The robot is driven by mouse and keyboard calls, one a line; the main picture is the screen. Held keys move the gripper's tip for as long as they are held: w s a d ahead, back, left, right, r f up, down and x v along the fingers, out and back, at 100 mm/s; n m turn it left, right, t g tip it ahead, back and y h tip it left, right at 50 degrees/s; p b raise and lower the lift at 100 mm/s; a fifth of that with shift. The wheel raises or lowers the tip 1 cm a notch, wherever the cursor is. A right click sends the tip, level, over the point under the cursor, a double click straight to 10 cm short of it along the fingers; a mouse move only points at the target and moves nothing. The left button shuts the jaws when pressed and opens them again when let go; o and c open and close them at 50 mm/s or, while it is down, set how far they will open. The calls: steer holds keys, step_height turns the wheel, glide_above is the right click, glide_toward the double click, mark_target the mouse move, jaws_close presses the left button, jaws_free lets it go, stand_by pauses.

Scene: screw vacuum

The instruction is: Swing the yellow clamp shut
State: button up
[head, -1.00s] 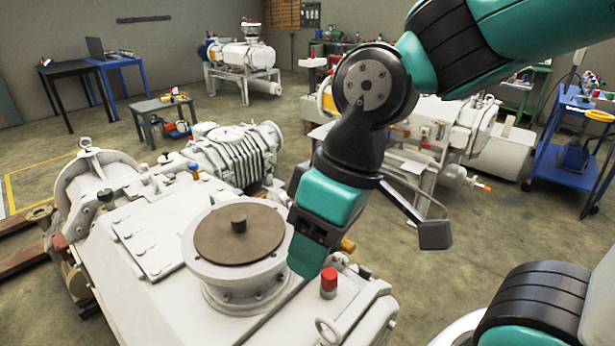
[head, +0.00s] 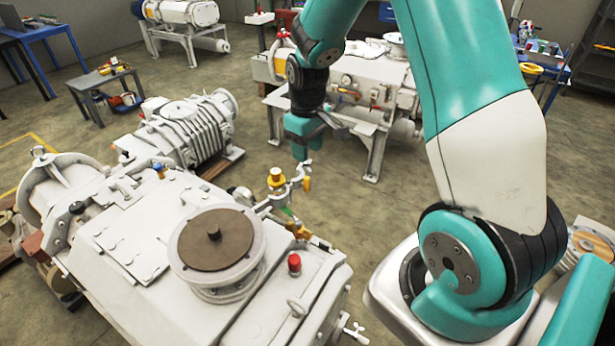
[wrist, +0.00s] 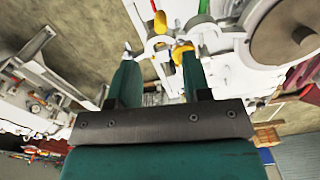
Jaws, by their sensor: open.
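The yellow clamp appears to be the yellow piece (head: 276,178) on top of the small pipe fitting at the machine's back right edge. In the wrist view it shows as a yellow-orange curved piece (wrist: 183,51) just past the right fingertip. Whether it stands open or shut is too small to tell. A second yellow part (head: 307,184), like a lever, hangs on the fitting's right side; it also shows in the wrist view (wrist: 160,21). My gripper (head: 303,150) is above and slightly right of the fitting, pointing down. Its fingers (wrist: 158,72) are apart and empty.
The white machine (head: 130,258) fills the lower left, with a brown round disc (head: 214,238) on its flange and a red cap (head: 294,264) nearby. Another white machine (head: 365,80) stands behind my gripper.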

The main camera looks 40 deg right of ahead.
mark_target(307, 178)
step_height(307, 178, down, 11)
steer(key=p, duration=0.2)
steer(key=shift+r+p, duration=0.1)
steer(key=shift+p, duration=0.2)
jaws_close()
